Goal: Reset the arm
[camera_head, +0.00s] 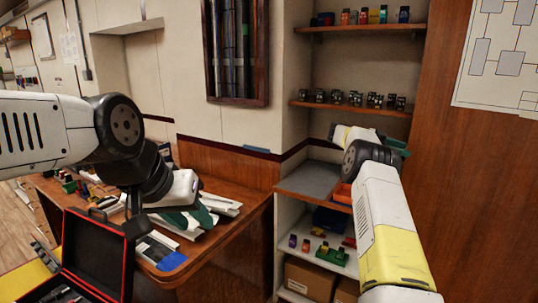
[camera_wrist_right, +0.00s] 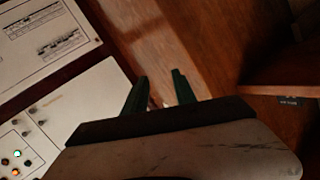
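My left gripper (camera_head: 198,217) has green fingers and hangs low over the desk, near pale rails. Whether its fingers are apart is unclear in the head view. My right gripper (camera_head: 398,146) is raised in front of the shelf unit, partly hidden by its own wrist. In the right wrist view, the right gripper (camera_wrist_right: 160,85) has its two green fingers apart, with nothing held between them. Brown wood shows behind the fingers.
The wooden desk (camera_head: 240,240) carries rails and small coloured parts. An open black case with red edging (camera_head: 92,245) is at lower left. Shelves (camera_head: 350,108) hold several small breakers. A white panel with lit indicators (camera_wrist_right: 60,125) is left of the right gripper.

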